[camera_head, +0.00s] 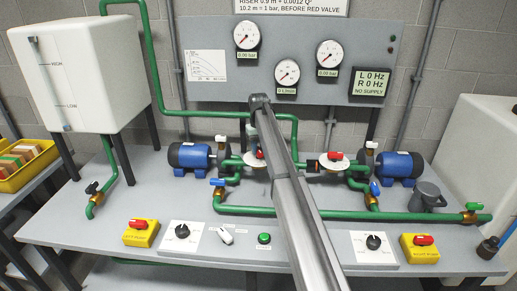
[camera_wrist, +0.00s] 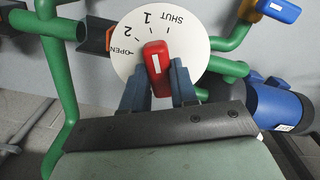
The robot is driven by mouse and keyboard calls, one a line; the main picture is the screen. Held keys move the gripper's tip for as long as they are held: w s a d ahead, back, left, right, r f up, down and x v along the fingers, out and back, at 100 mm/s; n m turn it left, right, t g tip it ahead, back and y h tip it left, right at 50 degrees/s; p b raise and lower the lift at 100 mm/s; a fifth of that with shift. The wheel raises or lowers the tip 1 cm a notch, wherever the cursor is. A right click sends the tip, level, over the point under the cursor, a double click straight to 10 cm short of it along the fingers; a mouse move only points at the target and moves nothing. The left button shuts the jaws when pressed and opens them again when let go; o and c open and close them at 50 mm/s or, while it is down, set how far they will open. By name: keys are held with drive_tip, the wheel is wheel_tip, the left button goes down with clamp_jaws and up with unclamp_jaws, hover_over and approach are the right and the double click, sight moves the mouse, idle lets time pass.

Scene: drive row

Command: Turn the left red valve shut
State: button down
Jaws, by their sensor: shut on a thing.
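The left red valve has a white dial (camera_wrist: 127,68) and a red handle (camera_wrist: 155,52). In the wrist view its lettering OPEN, 2, 1 and SHUT appears upside down. The handle's end points toward the 1 mark, between OPEN and SHUT. My gripper (camera_wrist: 158,75) is shut on this handle, with a blue-grey finger on each side. In the head view the left valve's dial (camera_head: 250,161) shows partly, beside my arm, which covers part of it. The right red valve (camera_head: 335,157) has its own white dial and stands apart from my gripper.
Blue pumps stand at left (camera_head: 190,157) and right (camera_head: 400,166). Green pipes run around the valves, with a blue-handled valve (camera_head: 218,182) below left. The panel (camera_head: 215,94) behind carries gauges and a display (camera_head: 369,86) reading NO SUPPLY. Yellow switch boxes (camera_head: 141,240) and knobs line the bench front.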

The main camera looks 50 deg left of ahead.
sight(259, 149)
drive_tip(key=m, duration=0.4)
drive_tip(key=shift+m, duration=0.4)
idle(0.4)
drive_tip(key=c, duration=0.9)
unclamp_jaws()
drive_tip(key=shift+r, duration=0.15)
wheel_tip(259, 149, up, 14)
drive_tip(key=shift+f, duration=0.2)
